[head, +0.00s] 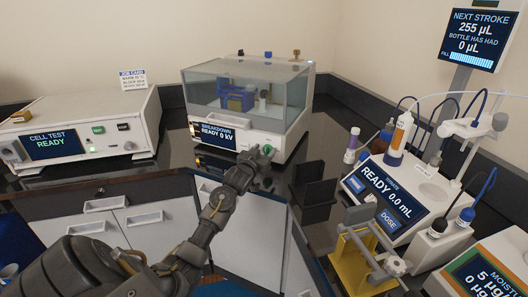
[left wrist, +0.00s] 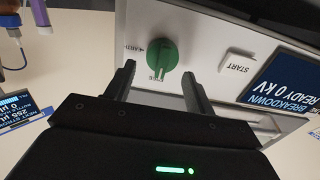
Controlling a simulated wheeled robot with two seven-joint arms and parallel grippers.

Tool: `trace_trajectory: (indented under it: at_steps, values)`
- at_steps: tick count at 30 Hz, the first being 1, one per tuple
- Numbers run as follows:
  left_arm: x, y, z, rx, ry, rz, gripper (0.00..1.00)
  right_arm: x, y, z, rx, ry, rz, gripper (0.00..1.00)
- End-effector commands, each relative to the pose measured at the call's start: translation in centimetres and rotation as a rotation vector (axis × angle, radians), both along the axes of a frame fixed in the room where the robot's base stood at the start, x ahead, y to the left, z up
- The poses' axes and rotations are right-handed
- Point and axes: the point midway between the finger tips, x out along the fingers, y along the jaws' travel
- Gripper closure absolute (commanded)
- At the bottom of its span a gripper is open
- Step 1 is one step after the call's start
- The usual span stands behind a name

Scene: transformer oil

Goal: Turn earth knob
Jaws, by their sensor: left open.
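The green earth knob (left wrist: 163,57) is on the pale front panel of the breakdown tester, next to a white START button (left wrist: 238,66). In the head view the knob (head: 267,150) shows small at the tester's lower front right. My left gripper (head: 257,158) is at the panel in front of the knob. In the left wrist view its jaws (left wrist: 158,72) are open, with one finger on each side of the knob and gaps beside it. I cannot tell how deep the knob sits between the fingertips. My right gripper is not in view.
The breakdown tester (head: 190,128) has a clear cover and a screen reading READY 0 kV. A cell test unit (head: 140,110) stands at left. Dark bench surface is free around the tester.

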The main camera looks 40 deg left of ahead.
Motion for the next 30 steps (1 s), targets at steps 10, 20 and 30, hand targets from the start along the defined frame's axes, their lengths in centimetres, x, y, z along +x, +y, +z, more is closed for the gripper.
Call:
trace_trajectory:
  at_steps: [10,20,30]
  values:
    - [-0.02,-0.01,-0.01,0.0,0.0,0.0,0.75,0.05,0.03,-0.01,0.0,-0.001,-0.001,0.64]
    - [-0.04,-0.03,-0.01,0.014,0.005,0.0,1.0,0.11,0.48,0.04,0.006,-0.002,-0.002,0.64]
    - [0.11,-0.28,0.1,0.188,0.05,0.0,1.0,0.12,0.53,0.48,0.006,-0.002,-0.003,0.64]
